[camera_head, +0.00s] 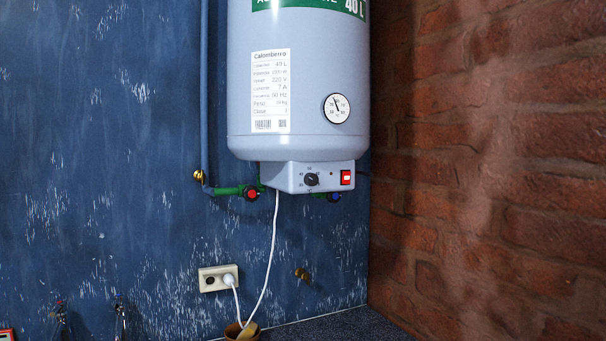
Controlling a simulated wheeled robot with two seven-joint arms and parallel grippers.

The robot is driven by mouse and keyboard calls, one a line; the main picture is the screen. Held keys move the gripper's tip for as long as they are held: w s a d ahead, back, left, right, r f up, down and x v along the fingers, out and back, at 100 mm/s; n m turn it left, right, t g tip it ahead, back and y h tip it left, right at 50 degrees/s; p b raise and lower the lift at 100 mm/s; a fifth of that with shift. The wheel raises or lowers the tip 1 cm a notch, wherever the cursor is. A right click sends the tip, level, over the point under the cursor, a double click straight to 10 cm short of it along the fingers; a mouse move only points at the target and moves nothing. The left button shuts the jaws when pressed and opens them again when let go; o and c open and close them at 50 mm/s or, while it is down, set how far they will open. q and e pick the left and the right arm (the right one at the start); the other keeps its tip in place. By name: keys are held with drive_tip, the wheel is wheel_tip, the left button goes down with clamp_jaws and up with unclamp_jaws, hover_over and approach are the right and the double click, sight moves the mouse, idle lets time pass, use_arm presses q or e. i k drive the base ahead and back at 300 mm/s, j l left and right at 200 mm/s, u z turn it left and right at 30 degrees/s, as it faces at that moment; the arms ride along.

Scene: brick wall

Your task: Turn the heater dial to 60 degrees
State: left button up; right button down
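The heater dial (311,180) is a small black round knob on the front of the grey control box under the white water heater (210,110). Small printed marks ring the knob; they are too small to read surely, and so is the knob's exact pointing. A round white gauge (337,108) with a dark needle sits on the tank above the box; its needle points up and slightly left. A red switch (347,177) is right of the dial. Neither of my grippers shows in the head view.
A red-handled valve (252,194) and a blue-handled valve (334,196) sit beside the box. A white cord (272,255) hangs below it, near a wall socket (218,278) and a brown pot (240,332). A brick wall (490,150) closes the right side. Space before the dial looks clear.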

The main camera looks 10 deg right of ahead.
sight(309, 179)
drive_tip(key=i+j, duration=0.1)
drive_tip(key=j, duration=0.25)
drive_tip(key=i+j, duration=0.1)
drive_tip(key=j, duration=0.2)
drive_tip(key=i+j, duration=0.1)
drive_tip(key=j, duration=0.25)
drive_tip(key=i+j, duration=0.1)
drive_tip(key=j, duration=0.25)
drive_tip(key=z, duration=2.2)
